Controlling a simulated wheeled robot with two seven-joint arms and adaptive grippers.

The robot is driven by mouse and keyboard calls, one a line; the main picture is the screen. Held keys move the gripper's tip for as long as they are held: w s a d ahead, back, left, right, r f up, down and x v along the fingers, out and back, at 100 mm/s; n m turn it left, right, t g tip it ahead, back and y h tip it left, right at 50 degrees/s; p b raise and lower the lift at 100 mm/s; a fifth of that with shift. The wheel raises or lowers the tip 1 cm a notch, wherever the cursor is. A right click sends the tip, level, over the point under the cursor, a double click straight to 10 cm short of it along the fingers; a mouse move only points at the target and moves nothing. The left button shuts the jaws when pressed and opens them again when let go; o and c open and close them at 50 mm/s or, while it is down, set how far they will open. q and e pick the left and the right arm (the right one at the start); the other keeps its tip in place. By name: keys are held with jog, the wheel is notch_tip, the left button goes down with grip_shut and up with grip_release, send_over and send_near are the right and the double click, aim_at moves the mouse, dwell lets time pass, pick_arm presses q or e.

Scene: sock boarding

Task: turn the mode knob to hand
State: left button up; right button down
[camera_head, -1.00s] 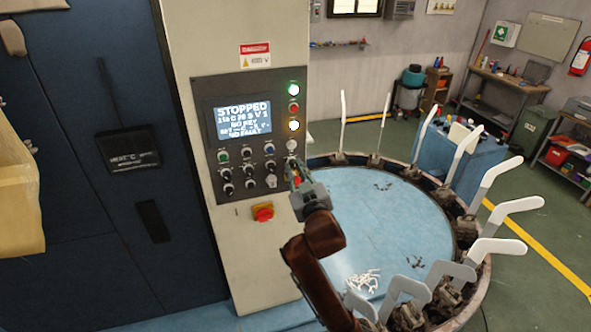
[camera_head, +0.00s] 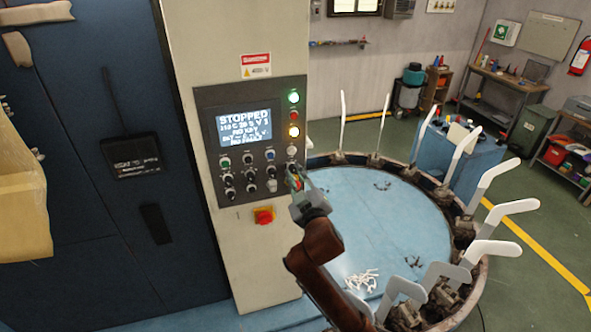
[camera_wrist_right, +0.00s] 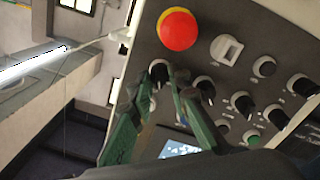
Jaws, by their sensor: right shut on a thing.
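The control panel (camera_head: 246,138) stands on a pale column, with a lit screen (camera_head: 244,127) reading STOPPED. My right gripper (camera_head: 294,176) is at the panel's lower right edge. In the right wrist view its green fingers (camera_wrist_right: 162,82) are closed around a black knob (camera_wrist_right: 158,70) with a pale mark. In the head view my gripper covers this knob. Its label and exact pointer setting are not readable. Other black knobs (camera_wrist_right: 243,102) and a white selector (camera_wrist_right: 226,49) sit close by. My left gripper is not in view.
A red stop button on yellow (camera_head: 263,216) sits just below the panel, close to my right gripper. A round blue table (camera_head: 385,220) ringed with upright white sock forms (camera_head: 497,247) stands at right. White pieces (camera_head: 362,280) lie on it.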

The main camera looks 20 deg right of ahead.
jog(key=n+p, duration=0.2)
jog(key=n, duration=0.1)
jog(key=shift+f+n+p, duration=0.15)
jog(key=shift+n+p, duration=0.45)
jog(key=shift+n, duration=0.3)
jog(key=c, duration=1.8)
grip_release()
jog(key=shift+s, duration=0.2)
jog(key=s, duration=1.1)
jog(key=shift+s+f, duration=0.15)
jog(key=shift+s, duration=0.2)
